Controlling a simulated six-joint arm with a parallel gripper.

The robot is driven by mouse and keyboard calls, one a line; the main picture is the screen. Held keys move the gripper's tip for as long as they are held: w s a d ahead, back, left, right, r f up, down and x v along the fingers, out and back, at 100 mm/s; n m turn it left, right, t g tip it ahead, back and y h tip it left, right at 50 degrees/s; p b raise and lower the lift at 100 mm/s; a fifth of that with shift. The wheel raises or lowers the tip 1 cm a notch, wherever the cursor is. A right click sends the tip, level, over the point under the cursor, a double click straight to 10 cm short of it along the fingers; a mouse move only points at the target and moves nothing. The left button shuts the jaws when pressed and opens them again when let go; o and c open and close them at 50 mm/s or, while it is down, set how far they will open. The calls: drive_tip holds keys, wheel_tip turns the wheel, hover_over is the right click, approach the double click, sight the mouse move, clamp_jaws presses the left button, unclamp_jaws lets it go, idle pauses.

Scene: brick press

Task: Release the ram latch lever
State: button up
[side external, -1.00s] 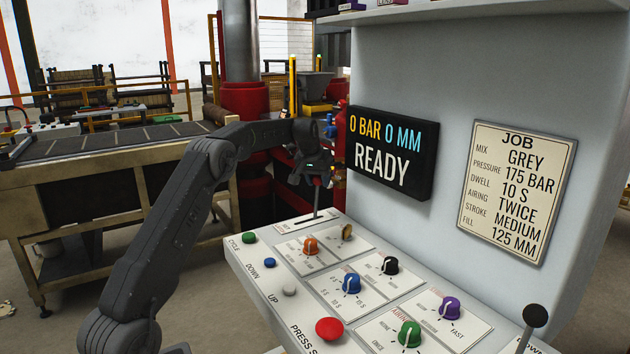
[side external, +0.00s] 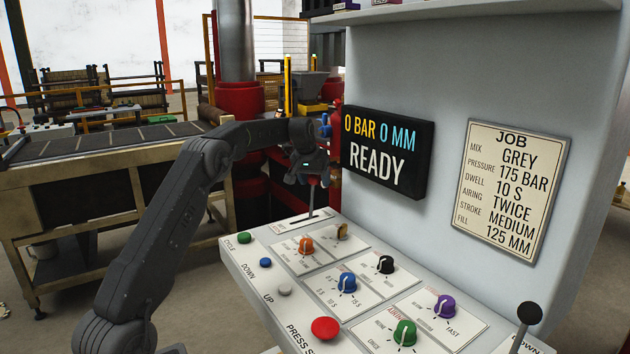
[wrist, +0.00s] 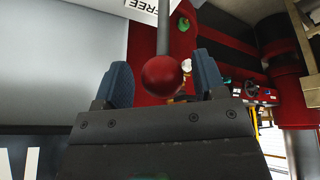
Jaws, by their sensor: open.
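The ram latch lever has a red ball knob (wrist: 160,75) on a grey stem (wrist: 165,30). In the side external view its thin stem (side external: 312,200) stands at the far end of the sloped control panel, just under my gripper (side external: 310,176). In the wrist view the knob is between the two blue finger pads of my gripper (wrist: 163,80), with visible gaps on both sides. My gripper is open. A white label reading FREE (wrist: 142,10) shows beside the stem at the top of the wrist view.
The panel carries orange (side external: 306,245), blue (side external: 347,282), green (side external: 405,332), black (side external: 386,264) and purple (side external: 445,305) knobs, and a red button (side external: 325,328). A black-knobbed lever (side external: 529,314) stands at the near right. The display (side external: 388,153) reads 0 BAR 0 MM READY, close right of my gripper.

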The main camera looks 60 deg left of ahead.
drive_tip(key=v, duration=1.3)
drive_tip(key=shift+r, duration=0.2)
drive_tip(key=shift+s+d, duration=0.1)
drive_tip(key=s+d+r+m, duration=0.2)
drive_tip(key=s+d, duration=0.3)
drive_tip(key=d, duration=0.6)
drive_tip(key=s+d+r+m, duration=0.15)
drive_tip(key=s+d, duration=0.35)
drive_tip(key=d, duration=0.5)
drive_tip(key=s+d+f+m, duration=0.1)
drive_tip(key=s+d+f, duration=0.3)
drive_tip(key=s, duration=0.2)
drive_tip(key=s+d+f+m+t+h, duration=0.1)
drive_tip(key=s+d+f, duration=0.3)
drive_tip(key=s, duration=0.3)
drive_tip(key=s+d+f+m+h, duration=0.1)
drive_tip(key=s+d+f, duration=0.3)
drive_tip(key=s+d, duration=0.2)
drive_tip(key=shift+s+m+t, duration=0.3)
drive_tip(key=shift+s+m, duration=0.05)
drive_tip(key=shift+s, duration=0.35)
